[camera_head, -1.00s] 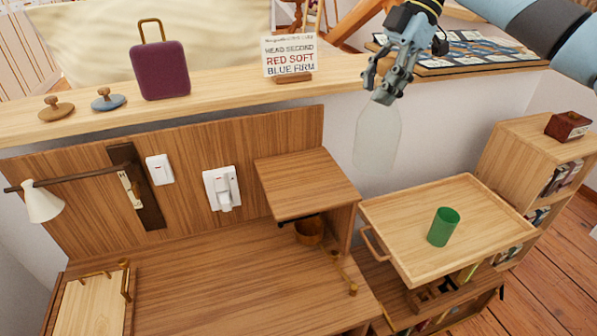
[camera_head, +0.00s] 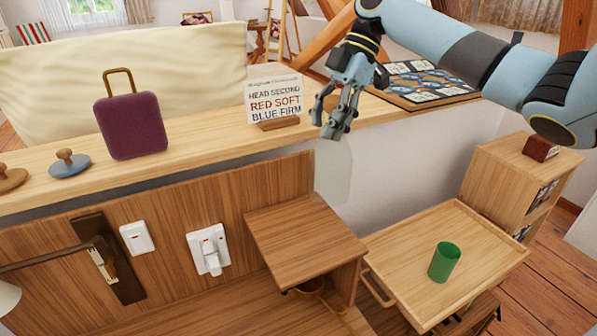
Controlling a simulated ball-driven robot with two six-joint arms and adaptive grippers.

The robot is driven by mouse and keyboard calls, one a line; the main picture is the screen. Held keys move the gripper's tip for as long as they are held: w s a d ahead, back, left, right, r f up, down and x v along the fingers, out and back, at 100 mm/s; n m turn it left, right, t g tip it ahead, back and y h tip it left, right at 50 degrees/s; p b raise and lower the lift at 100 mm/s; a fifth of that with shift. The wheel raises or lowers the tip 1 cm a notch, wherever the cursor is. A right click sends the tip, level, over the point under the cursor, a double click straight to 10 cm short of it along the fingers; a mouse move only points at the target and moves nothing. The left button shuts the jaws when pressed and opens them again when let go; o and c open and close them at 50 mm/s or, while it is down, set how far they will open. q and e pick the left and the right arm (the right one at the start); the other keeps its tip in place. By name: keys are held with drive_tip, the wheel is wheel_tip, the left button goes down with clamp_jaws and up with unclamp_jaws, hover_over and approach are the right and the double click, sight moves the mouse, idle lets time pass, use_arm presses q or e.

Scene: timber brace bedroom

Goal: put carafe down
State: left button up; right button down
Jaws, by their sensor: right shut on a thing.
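My right gripper (camera_head: 335,116) comes in from the upper right. It is shut on the top of a clear, pale carafe (camera_head: 333,172), which hangs below the fingers. The carafe is see-through and its outline is faint. It appears above and behind the small wooden shelf (camera_head: 303,240) and in front of the long ledge's edge, clear of any surface as far as I can see. A light wooden tray (camera_head: 480,240) with a green cup (camera_head: 444,262) on it is at the lower right. My left gripper is out of view.
On the long ledge (camera_head: 195,146) stand a purple bag-shaped block (camera_head: 131,125), a lettered sign (camera_head: 275,100) and knobbed discs (camera_head: 70,164). A patterned board (camera_head: 420,82) lies right of my gripper. A wooden shelf unit (camera_head: 520,175) stands right of the tray. The tray around the cup is bare.

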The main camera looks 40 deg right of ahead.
use_arm(q)
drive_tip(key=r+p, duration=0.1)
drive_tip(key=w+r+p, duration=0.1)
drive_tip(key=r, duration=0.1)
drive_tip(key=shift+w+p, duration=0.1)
drive_tip(key=shift+p, duration=0.2)
use_arm(e)
drive_tip(key=a+x, duration=0.1)
drive_tip(key=x, duration=0.9)
drive_tip(key=shift+s+a+r, duration=0.25)
drive_tip(key=shift+a+r, duration=0.05)
drive_tip(key=c, duration=0.7)
unclamp_jaws()
drive_tip(key=b+v, duration=0.2)
drive_tip(key=v, duration=1)
drive_tip(key=shift+b, duration=0.3)
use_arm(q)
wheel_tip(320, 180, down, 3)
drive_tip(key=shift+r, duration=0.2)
use_arm(e)
drive_tip(key=shift+s, duration=0.1)
